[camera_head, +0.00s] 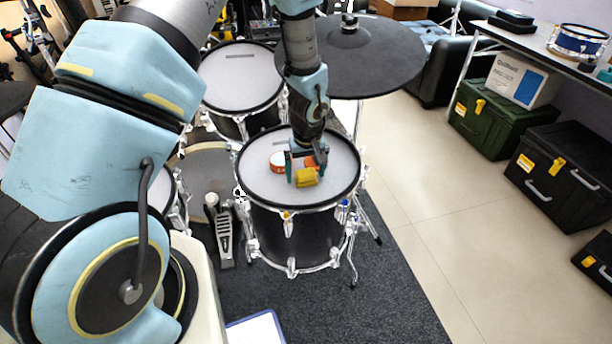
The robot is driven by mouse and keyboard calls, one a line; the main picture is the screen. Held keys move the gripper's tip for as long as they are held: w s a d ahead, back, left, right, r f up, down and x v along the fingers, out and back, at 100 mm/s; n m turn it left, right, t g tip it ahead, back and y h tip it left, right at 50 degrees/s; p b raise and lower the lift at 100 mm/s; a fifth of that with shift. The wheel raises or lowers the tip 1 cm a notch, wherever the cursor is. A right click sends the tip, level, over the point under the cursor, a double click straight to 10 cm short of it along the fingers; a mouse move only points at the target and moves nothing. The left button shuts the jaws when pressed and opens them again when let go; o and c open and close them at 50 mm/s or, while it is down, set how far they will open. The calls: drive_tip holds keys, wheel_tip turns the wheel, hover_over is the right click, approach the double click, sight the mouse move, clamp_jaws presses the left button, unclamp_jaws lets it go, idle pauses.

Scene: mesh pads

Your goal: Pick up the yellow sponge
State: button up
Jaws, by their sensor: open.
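The yellow sponge (306,178) lies on the pale mesh head of a drum (258,188) in the middle of the view. My gripper (303,174) reaches down from above, with its fingers low over the drum head at the sponge. The fingers are open, one to the left of the sponge and one to the right. I cannot tell whether either finger touches it. The gripper hides part of the drum head behind the sponge.
A red and white round object (278,162) sits just left of the gripper, and an orange object (310,161) shows behind it. A second drum (240,75) and a dark cymbal (365,62) stand close behind. Open floor (440,180) lies to the right.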

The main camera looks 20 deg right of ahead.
sight(306, 171)
drive_tip(key=c, duration=1.3)
wheel_tip(306, 171, up, 10)
drive_tip(key=shift+f+b, duration=0.1)
drive_tip(key=shift+b, duration=0.25)
